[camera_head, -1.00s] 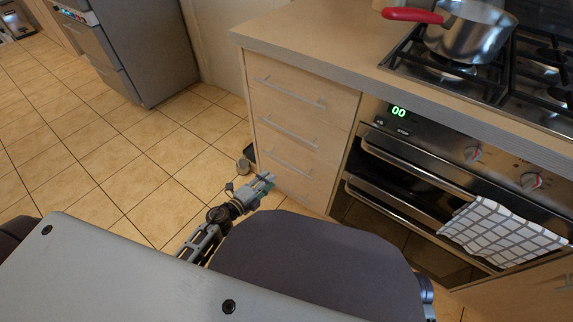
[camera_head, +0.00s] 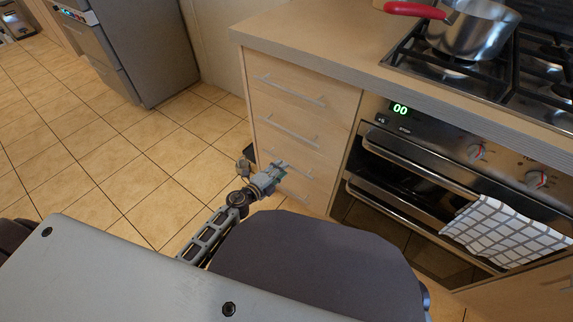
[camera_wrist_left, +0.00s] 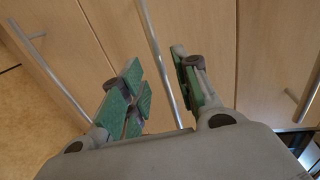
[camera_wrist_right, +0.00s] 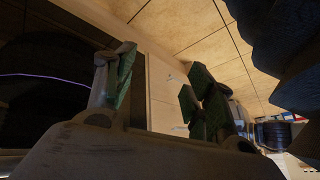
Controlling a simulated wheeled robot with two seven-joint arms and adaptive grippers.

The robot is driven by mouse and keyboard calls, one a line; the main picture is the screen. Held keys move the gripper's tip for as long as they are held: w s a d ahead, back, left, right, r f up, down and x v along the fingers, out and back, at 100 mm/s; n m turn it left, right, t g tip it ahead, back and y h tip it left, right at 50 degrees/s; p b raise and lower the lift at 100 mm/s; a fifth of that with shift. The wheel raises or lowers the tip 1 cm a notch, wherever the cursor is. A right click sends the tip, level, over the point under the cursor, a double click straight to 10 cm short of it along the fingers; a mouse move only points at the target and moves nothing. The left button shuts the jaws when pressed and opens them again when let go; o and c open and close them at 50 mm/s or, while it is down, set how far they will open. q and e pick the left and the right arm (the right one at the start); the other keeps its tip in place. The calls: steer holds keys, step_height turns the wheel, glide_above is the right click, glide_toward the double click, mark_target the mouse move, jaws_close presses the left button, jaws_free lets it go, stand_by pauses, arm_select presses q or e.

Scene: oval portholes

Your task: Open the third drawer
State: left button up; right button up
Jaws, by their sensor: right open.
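A light wood drawer unit (camera_head: 262,110) with a stack of shut drawers stands in the middle of the head view. The third handle down (camera_head: 288,162) is a thin metal bar. My left gripper (camera_head: 278,172) is close in front of it, covering part of the lower fronts. In the left wrist view the left gripper (camera_wrist_left: 160,92) is open, and a bar handle (camera_wrist_left: 165,65) runs through the gap between its fingers, not gripped. Other handles show to either side. My right gripper (camera_wrist_right: 158,92) is open and empty in its wrist view; it is hidden in the head view.
An oven (camera_head: 420,165) with a checked towel (camera_head: 505,232) on its rail adjoins the drawers at right. A pot (camera_head: 472,30) with a red handle is on the hob above. A grey appliance (camera_head: 150,50) is at back left. Tiled floor left of the drawers is mostly clear.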

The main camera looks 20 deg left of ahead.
arm_select(q)
steer(key=shift+b+x, duration=0.45)
steer(key=shift+x, duration=1.8)
steer(key=shift+w, duration=0.2)
arm_select(e)
steer(key=shift+w+a+f+t, duration=0.1)
steer(key=shift+f+t, duration=0.05)
steer(key=shift+f, duration=0.35)
steer(key=shift+w+a+f+t, duration=0.1)
steer(key=shift+f+t, duration=0.05)
steer(key=shift+f, duration=0.35)
steer(key=shift+s+f, duration=0.1)
arm_select(q)
steer(key=c, duration=0.7)
arm_select(e)
steer(key=shift+r, duration=0.2)
